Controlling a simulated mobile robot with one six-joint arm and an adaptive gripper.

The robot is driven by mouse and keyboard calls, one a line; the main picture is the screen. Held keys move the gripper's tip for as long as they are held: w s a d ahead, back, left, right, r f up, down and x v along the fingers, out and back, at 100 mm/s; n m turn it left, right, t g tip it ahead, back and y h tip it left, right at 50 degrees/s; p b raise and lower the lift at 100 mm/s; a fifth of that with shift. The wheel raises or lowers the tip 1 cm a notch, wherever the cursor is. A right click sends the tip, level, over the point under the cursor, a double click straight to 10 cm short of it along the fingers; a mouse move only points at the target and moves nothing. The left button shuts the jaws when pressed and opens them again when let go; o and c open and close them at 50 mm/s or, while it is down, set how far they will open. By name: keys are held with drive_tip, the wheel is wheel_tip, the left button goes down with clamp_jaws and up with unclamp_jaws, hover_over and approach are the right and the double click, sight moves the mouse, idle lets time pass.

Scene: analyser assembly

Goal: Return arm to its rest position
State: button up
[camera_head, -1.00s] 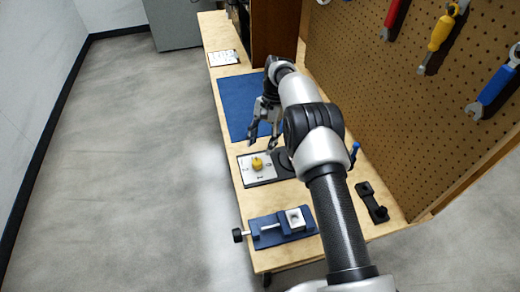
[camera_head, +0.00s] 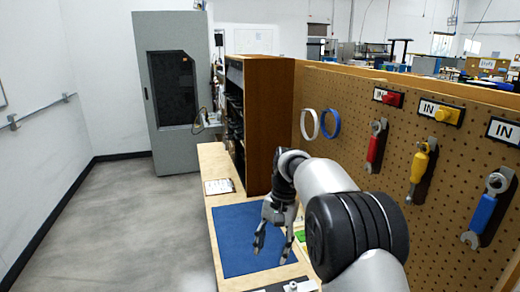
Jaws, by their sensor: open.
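My gripper (camera_head: 272,240) hangs at the end of my arm (camera_head: 330,185), fingers pointing down above the right part of a blue mat (camera_head: 232,238) on the wooden bench (camera_head: 212,160). Its fingers are spread apart with nothing between them. My arm reaches in from the lower right and covers part of the bench and the pegboard's lower area.
A pegboard (camera_head: 390,135) with red, yellow and blue-handled tools stands along the right. A brown shelf (camera_head: 270,115) stands at the bench's far end. A clipboard (camera_head: 218,186) lies beyond the mat. A grey cabinet (camera_head: 172,95) stands behind. The floor at left is clear.

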drive_tip(key=s+d+r+n+t, duration=0.1)
drive_tip(key=s+d+r+t, duration=0.15)
drive_tip(key=s+r, duration=0.55)
drive_tip(key=s+d+r+n+t, duration=0.1)
drive_tip(key=s+d+r, duration=0.4)
drive_tip(key=s, duration=0.4)
drive_tip(key=s+d+f+n+t+h, duration=0.1)
drive_tip(key=s+f, duration=0.1)
drive_tip(key=s, duration=0.6)
drive_tip(key=s+d+f+n+t, duration=0.1)
drive_tip(key=s+d+f, duration=0.1)
drive_tip(key=s, duration=0.7)
drive_tip(key=shift+s+t+h, duration=0.15)
drive_tip(key=shift+t+h, duration=0.2)
drive_tip(key=shift+h, duration=0.05)
